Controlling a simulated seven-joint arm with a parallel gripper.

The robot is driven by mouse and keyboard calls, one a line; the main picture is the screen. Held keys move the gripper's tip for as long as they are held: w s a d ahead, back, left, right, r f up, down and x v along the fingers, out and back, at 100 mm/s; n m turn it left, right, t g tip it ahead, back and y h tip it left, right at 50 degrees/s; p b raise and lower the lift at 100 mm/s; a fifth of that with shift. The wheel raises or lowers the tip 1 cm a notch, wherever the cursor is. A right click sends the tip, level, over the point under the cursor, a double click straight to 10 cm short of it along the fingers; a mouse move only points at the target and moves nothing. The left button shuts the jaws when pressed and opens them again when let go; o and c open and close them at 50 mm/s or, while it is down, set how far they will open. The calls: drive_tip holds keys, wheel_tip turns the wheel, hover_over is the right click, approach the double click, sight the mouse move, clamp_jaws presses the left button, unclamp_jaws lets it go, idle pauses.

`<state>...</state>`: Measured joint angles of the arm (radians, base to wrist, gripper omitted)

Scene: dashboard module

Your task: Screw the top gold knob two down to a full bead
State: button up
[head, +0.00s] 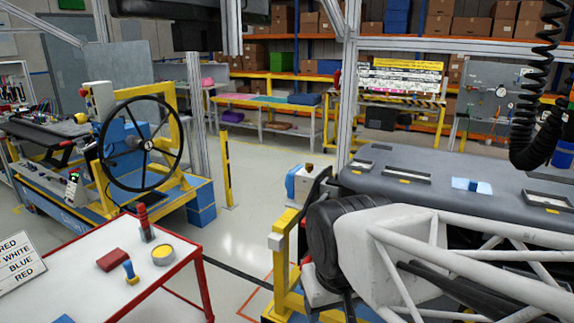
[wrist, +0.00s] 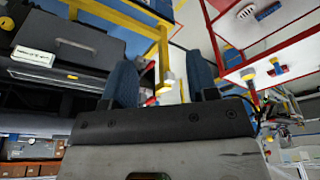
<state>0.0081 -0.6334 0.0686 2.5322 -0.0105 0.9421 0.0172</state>
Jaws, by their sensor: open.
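No knob shows clearly enough for me to name it as gold knob two. A small brownish-gold cap (head: 309,167) shows on top of a blue and white unit at the left end of the dark dashboard (head: 440,183) in the head view; I cannot tell whether it is the knob. No bead can be made out. In the wrist view my gripper (wrist: 162,68) has its two blue fingers wide apart with nothing held between them. The dashboard (wrist: 105,50) lies to the left of the fingers there. My arm hides part of the dashboard's near side in the head view.
A yellow post (head: 289,265) stands near the dashboard's left end. A red-framed table (head: 190,262) at front left bears a red block (head: 113,260), a blue-handled item (head: 129,271) and a yellow-topped tin (head: 163,254). A black coiled cable (head: 540,130) hangs at right.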

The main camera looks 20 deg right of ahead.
drive_tip(key=shift+o, duration=0.7)
drive_tip(key=w+d+r+n, duration=0.15)
drive_tip(key=w+r, duration=0.25)
drive_tip(key=w, duration=0.7)
drive_tip(key=w+d+r+n+g, duration=0.1)
drive_tip(key=w+d+r, duration=0.25)
drive_tip(key=w, duration=0.75)
drive_tip(key=w+d+r+n, duration=0.15)
drive_tip(key=w+r, duration=0.25)
drive_tip(key=w, duration=0.8)
drive_tip(key=n+g, duration=0.2)
drive_tip(key=n, duration=0.1)
approach(309, 164)
drive_tip(key=shift+s+a+f, duration=0.15)
drive_tip(key=shift+s+f, duration=0.25)
drive_tip(key=shift+s, duration=0.25)
drive_tip(key=shift+w+d+f, duration=0.3)
drive_tip(key=shift+w+d, duration=0.05)
drive_tip(key=shift+w, duration=0.15)
drive_tip(key=shift+f, duration=0.15)
drive_tip(key=shift+f, duration=3.8)
